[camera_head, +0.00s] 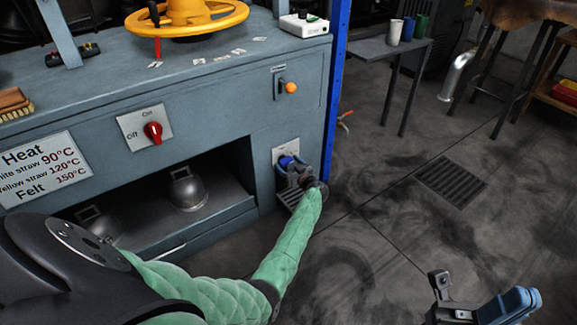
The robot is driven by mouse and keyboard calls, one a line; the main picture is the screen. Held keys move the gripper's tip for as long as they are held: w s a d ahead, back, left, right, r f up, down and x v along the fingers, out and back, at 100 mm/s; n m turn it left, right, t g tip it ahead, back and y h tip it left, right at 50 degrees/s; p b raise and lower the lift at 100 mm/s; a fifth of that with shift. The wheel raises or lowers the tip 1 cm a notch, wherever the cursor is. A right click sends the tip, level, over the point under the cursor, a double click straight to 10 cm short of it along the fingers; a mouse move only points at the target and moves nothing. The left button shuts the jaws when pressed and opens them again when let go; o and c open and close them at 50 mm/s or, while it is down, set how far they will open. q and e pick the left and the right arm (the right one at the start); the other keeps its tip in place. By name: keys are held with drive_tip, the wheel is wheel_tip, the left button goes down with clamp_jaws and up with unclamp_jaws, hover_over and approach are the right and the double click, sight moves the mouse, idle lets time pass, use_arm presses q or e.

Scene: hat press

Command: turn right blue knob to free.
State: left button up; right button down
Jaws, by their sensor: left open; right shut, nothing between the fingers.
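The blue knob (286,160) is on a pale plate low on the right end of the grey cabinet's front. My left gripper (290,168) is right at this knob, at the end of the green-sleeved arm. Its fingers are open and partly cover the knob and plate. I cannot tell whether they touch the knob, and the plate's markings are too small to read. My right gripper (512,304) is at the lower right over the floor, shut and empty, far from the cabinet.
A red knob (153,132) marked On and Off and an orange-tipped lever (290,88) are on the cabinet front (225,110). A blue post (335,75) stands at its right edge. A yellow wheel (187,17) is on top.

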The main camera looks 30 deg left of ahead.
use_arm(q)
drive_tip(key=c, duration=1)
